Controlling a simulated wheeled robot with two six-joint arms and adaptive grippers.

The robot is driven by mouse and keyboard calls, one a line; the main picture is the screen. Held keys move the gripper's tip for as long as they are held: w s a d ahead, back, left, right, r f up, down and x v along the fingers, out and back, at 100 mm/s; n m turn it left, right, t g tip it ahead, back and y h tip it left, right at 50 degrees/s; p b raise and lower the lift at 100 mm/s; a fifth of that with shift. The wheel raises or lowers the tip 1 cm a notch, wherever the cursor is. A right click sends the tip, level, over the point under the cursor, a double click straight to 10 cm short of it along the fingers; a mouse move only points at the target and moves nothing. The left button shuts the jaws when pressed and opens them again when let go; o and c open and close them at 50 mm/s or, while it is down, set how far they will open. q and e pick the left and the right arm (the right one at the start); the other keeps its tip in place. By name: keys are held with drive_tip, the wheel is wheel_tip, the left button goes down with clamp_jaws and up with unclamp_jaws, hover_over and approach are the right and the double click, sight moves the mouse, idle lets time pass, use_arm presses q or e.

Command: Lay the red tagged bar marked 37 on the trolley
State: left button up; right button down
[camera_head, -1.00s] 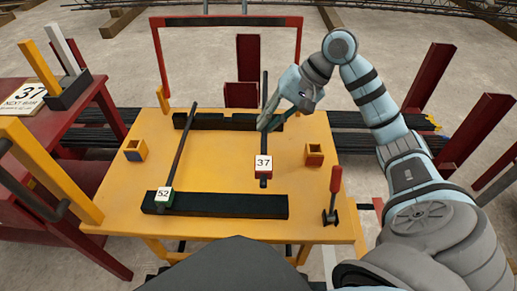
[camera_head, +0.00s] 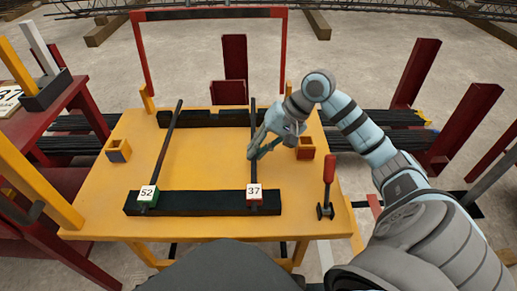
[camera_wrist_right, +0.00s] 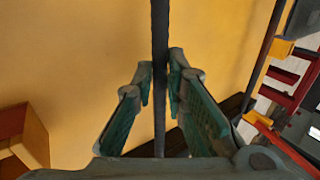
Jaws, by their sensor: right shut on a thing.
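The red-tagged bar marked 37 (camera_head: 254,193) is long and dark, pointing away from me above the yellow tabletop (camera_head: 205,160). Its tag is at the front black support (camera_head: 200,202), and its far end is by the back black support (camera_head: 200,118). I cannot tell whether it touches them. My right gripper (camera_head: 256,150) is around the bar's middle. In the right wrist view the bar (camera_wrist_right: 160,30) runs between the fingers of the right gripper (camera_wrist_right: 162,80). My left gripper is out of view.
The green-tagged bar 52 (camera_head: 165,155) lies across both supports at left. A red frame (camera_head: 139,55) rises behind. A red table (camera_head: 60,115) is at left.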

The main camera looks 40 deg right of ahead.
drive_tip(key=c, duration=1.6)
unclamp_jaws()
drive_tip(key=shift+r, duration=0.1)
drive_tip(key=shift+s+d+r+p, duration=0.1)
drive_tip(key=shift+d+r+p, duration=0.05)
drive_tip(key=shift+r+p, duration=0.2)
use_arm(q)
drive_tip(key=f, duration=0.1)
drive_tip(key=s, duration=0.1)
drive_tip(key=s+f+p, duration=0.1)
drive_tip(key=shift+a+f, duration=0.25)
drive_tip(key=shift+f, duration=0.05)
use_arm(e)
drive_tip(key=v, duration=1.1)
drive_tip(key=shift+s+r, duration=0.15)
